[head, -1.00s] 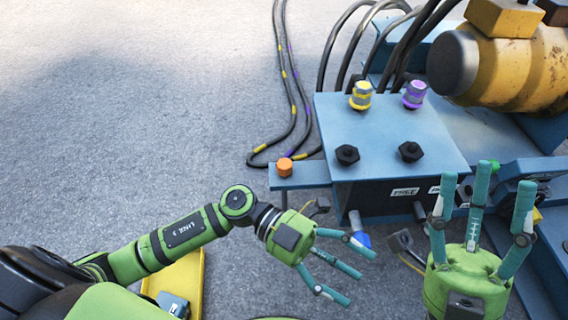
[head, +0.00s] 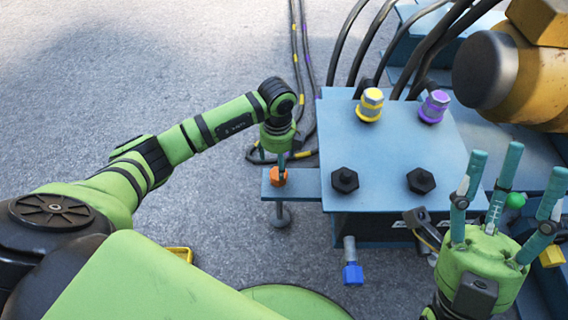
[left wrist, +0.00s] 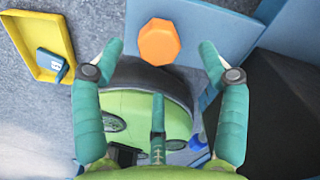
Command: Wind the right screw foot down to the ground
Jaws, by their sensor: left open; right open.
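An orange screw head (head: 279,177) sits on the blue bracket (head: 305,190) at the left of the blue block. A stem with a round grey foot (head: 282,216) hangs below the bracket; I cannot tell whether it touches the ground. My left gripper (head: 281,157) points down just above the orange head. In the left wrist view the orange head (left wrist: 159,42) lies between the spread, open fingers, which look apart from it. A green knob (head: 515,200) at the right is partly hidden behind my right gripper (head: 512,166), which is open, empty and pointing up.
The blue block (head: 390,150) carries yellow (head: 370,105) and purple (head: 434,106) fittings and two black bolts. A blue-tipped pipe (head: 351,270) sticks out in front. Cables run behind. A yellow tray (left wrist: 42,40) lies on the ground. Concrete at the left is clear.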

